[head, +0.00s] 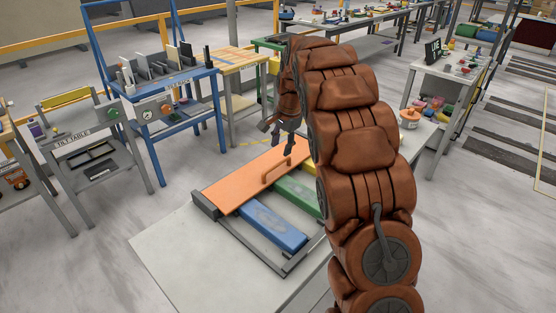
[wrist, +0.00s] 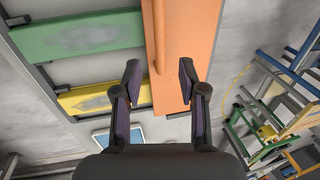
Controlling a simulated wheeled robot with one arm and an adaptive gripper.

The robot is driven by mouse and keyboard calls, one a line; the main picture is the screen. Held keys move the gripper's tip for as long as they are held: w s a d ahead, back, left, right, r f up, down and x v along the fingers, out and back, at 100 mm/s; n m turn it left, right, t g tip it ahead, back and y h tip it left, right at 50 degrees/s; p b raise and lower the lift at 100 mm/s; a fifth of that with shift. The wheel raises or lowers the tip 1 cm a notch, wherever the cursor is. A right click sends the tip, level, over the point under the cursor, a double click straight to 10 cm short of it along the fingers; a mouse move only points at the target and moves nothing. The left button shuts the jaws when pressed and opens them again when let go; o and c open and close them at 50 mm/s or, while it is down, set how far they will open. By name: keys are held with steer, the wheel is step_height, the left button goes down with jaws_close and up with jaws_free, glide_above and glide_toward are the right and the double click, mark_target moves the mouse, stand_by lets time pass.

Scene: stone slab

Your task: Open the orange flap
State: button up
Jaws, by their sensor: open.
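The orange flap (head: 247,180) is a long flat panel with a bar handle (head: 276,173) on top. It lies flat along the back left side of a grey frame (head: 247,252) on the pale slab. My gripper (head: 283,134) hangs above the flap's far end in the head view. In the wrist view my gripper (wrist: 158,88) is open, its two dark fingers on either side of the orange flap (wrist: 195,45). The handle (wrist: 161,35) runs up from between the fingers, near the left finger. Nothing is between the fingertips that I can see gripped.
Blue (head: 262,227) and green (head: 297,194) panels lie in the frame beside the flap. A yellow panel (wrist: 95,96) shows beyond the green one. The slab (head: 165,250) is bare at the front left. A blue table (head: 170,85) stands behind.

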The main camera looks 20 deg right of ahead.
mark_target(278, 163)
steer(key=f, duration=0.2)
steer(key=f+p, duration=0.1)
steer(key=f, duration=0.1)
steer(key=w+f+p, duration=0.1)
steer(key=f, duration=0.1)
steer(key=shift+a+f, duration=0.3)
steer(key=shift+f, duration=0.1)
steer(key=shift+c, duration=0.2)
jaws_close()
